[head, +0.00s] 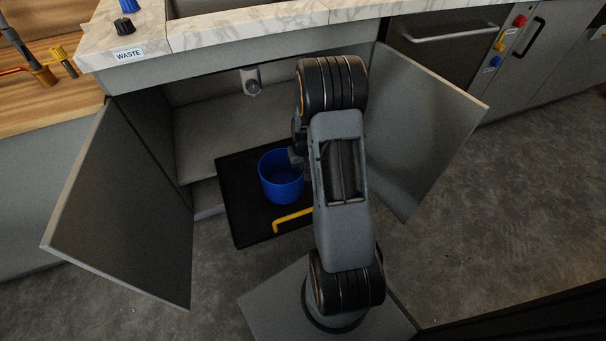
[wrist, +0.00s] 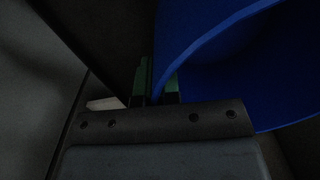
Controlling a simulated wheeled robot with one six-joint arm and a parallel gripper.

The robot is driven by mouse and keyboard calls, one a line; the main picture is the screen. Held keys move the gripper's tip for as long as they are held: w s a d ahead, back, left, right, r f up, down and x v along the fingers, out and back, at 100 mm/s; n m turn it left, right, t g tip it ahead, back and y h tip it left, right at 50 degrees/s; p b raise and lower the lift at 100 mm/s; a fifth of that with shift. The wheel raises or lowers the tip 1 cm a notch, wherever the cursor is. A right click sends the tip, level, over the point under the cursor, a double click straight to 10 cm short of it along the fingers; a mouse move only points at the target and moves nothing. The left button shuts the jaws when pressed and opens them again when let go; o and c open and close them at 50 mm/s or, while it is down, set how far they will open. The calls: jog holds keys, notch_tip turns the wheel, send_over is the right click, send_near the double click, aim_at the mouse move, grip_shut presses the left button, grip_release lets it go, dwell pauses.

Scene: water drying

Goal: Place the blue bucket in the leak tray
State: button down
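The blue bucket (head: 281,184) is upright over the black leak tray (head: 243,226), inside the tray's outline in the head view. Whether its base touches the tray floor cannot be told. My gripper (head: 297,157) is at the bucket's right rim, partly hidden by my arm. In the wrist view my gripper (wrist: 156,85) has its green fingertips close together on either side of the bucket's wall (wrist: 205,45), and it looks shut on the rim. The tray has a yellow handle (head: 291,220) at its front and is pulled out of the cabinet.
The cabinet's left door (head: 125,205) and right door (head: 415,135) stand open on both sides of the tray. A drain pipe (head: 251,81) hangs above and behind the bucket. The counter edge (head: 250,35) runs overhead. The floor (head: 210,270) in front is clear.

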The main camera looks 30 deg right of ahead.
jog(key=shift+f+b, duration=0.3)
jog(key=shift+f, duration=1.05)
jog(key=shift+f, duration=0.1)
jog(key=shift+f, duration=0.1)
jog(key=c, duration=1.3)
grip_release()
jog(key=shift+c, duration=0.2)
